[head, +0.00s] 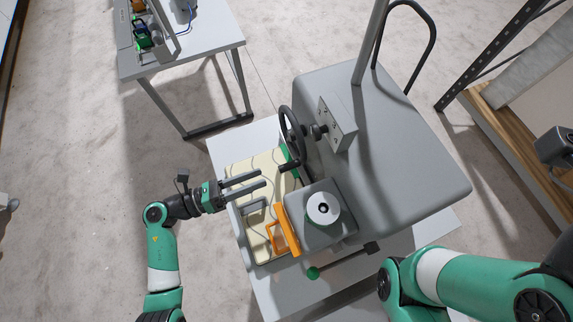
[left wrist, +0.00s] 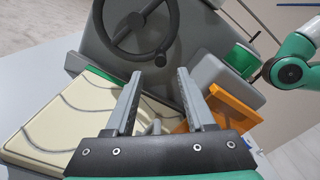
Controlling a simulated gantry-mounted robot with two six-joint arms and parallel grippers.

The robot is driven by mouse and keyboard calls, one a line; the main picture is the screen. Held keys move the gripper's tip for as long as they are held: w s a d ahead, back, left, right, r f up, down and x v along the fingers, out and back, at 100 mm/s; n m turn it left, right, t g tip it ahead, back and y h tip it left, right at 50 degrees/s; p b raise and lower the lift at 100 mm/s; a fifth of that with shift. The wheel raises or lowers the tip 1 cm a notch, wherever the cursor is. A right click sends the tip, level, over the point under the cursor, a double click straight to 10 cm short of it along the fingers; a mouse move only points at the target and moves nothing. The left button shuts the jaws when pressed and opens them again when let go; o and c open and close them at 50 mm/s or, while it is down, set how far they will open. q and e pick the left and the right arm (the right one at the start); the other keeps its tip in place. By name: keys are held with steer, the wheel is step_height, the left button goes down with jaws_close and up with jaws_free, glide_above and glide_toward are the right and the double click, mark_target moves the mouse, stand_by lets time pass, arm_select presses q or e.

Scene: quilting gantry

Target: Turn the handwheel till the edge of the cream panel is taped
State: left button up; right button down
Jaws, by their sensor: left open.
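The dark handwheel (head: 289,128), with a crank knob, stands on the side of the grey machine; it also shows in the left wrist view (left wrist: 172,22). The cream panel (head: 249,172) lies flat on the table, with wavy grey lines on it; it also shows in the left wrist view (left wrist: 55,118). Green tape (head: 290,153) runs along its far edge, near the wheel. My left gripper (head: 262,179) is open and empty above the panel, its fingers pointing at the machine, short of the wheel. My right arm shows at the lower right; its gripper is out of view.
An orange frame (head: 288,238) stands by the panel's near part, beside a grey block with a round white-rimmed top (head: 323,208). A second table (head: 205,38) is at the upper left. Shelving stands right.

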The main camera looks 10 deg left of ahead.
mark_target(299, 163)
arm_select(q)
steer(key=x, duration=0.9)
steer(key=shift+d+r, duration=0.1)
jaws_close()
stand_by(1.0)
